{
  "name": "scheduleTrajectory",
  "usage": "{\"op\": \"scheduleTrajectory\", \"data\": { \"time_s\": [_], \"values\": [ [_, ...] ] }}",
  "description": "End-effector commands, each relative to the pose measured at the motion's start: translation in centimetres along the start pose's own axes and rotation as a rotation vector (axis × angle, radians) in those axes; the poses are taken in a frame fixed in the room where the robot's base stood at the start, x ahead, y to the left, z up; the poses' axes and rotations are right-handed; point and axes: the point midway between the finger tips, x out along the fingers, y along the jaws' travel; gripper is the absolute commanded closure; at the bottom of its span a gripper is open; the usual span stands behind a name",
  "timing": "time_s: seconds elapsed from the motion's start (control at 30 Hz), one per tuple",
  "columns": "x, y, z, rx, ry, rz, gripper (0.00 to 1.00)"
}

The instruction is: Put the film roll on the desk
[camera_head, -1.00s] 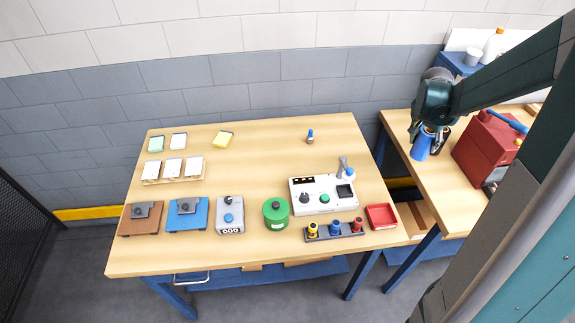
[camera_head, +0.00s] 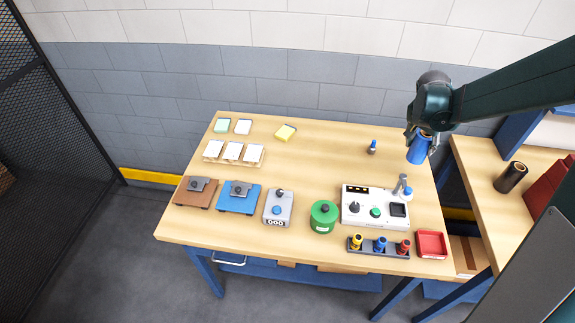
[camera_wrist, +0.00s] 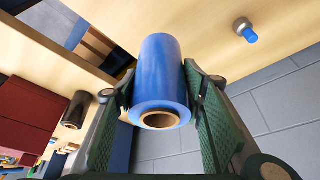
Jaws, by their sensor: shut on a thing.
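The film roll is a blue cylinder (camera_head: 418,150) with a brown core. My gripper (camera_head: 419,136) is shut on it and holds it in the air near the back right corner of the wooden desk (camera_head: 320,150). In the wrist view the blue film roll (camera_wrist: 158,75) sits between the two green finger pads, its open core end facing the camera. The desk top (camera_wrist: 215,25) also shows in the wrist view.
A second bench (camera_head: 470,160) on the right bears a dark roll (camera_head: 511,177) and a red box (camera_head: 543,185). On the desk stand a small blue-topped item (camera_head: 372,147), a white control panel (camera_head: 375,207) and a green canister (camera_head: 323,216). The desk's middle is clear.

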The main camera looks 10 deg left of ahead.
Motion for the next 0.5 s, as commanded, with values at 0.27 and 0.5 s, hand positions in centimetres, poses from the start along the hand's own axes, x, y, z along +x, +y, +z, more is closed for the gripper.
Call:
{"op": "scheduleTrajectory", "data": {
  "time_s": [0.27,0.5],
  "values": [
    [-1.6,-6.6,3.7,-0.084,0.000,-0.035,0.79],
    [-3.0,-11.8,7.2,-0.153,0.000,-0.063,0.79]
  ]
}}
